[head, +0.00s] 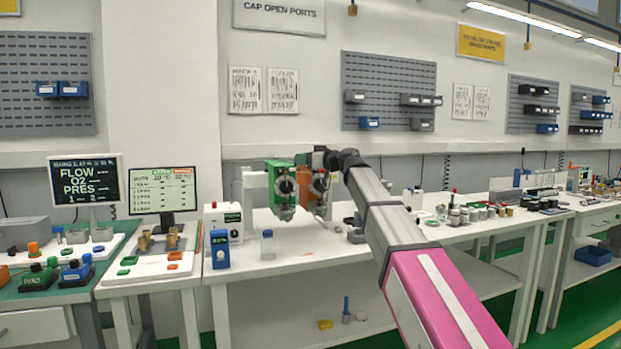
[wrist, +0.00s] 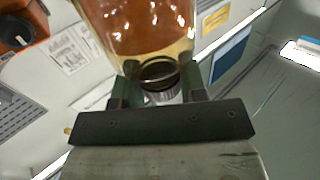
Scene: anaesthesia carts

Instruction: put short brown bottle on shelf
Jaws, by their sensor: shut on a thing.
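My gripper (wrist: 157,84) is shut on a brown bottle (wrist: 140,28) with amber, see-through walls. The fingers close around its narrow end, where a dark ring and a pale ribbed part show. The far end of the bottle is cut off by the top of the wrist view. In the head view my arm reaches to the orange and green dial units on the white bench; the held bottle cannot be made out there. A white lower shelf (head: 270,318) runs under the bench, with a few small items on it.
The green dial unit (head: 284,190) and orange dial unit (head: 307,183) stand close to my arm's end. A clear bottle (head: 268,245) and a blue device (head: 220,248) are at the bench's front left. Several small jars (head: 470,213) stand to the right.

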